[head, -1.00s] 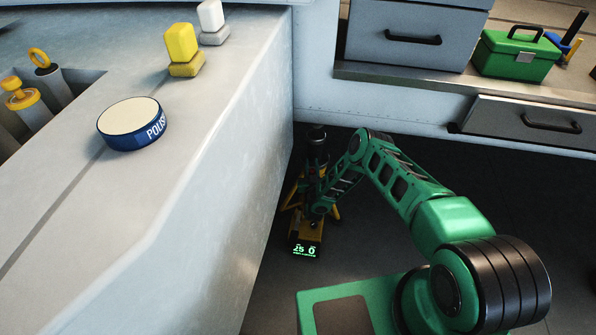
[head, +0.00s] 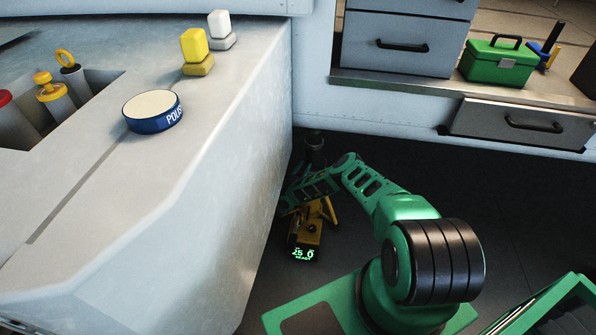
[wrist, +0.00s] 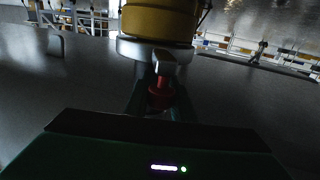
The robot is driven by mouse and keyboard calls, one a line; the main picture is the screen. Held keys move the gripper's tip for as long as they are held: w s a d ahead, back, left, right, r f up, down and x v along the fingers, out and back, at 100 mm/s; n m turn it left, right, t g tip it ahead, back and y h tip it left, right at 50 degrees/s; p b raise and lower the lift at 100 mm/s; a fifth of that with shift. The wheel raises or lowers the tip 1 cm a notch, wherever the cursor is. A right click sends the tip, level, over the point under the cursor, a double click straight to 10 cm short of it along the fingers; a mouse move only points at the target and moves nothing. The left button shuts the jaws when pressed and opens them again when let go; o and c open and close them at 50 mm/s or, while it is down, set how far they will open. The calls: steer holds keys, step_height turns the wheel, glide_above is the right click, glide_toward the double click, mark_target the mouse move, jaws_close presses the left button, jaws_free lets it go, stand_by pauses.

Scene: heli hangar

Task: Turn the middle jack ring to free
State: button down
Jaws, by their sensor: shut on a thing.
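A jack with a yellow tripod base (head: 306,232) and a dark upright top (head: 313,147) stands on the floor close to the grey wall. Its box carries a lit green display (head: 303,254) that reads about 25.0. In the wrist view a yellow cylinder (wrist: 158,22) has a silver ring (wrist: 128,48) around its lower end. A grey lug (wrist: 164,66) sticks out from the ring toward me, with a red part (wrist: 158,92) below it. My gripper (wrist: 160,82) is at the lug, shut on it. In the head view its fingers are hidden.
A light grey body with a ledge (head: 150,215) rises just left of the jack, bearing a blue polish tin (head: 153,112) and yellow and white blocks. Drawers (head: 520,125) and a green toolbox (head: 498,62) are at the back right. Dark floor (head: 430,165) is open right of the jack.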

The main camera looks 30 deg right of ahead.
steer(key=shift+a, duration=0.2)
steer(key=c, duration=1.5)
jaws_free()
steer(key=shift+f, duration=0.1)
steer(key=shift+d, duration=0.1)
steer(key=v, duration=1)
steer(key=shift+s+a, duration=0.15)
steer(key=shift+a, duration=0.25)
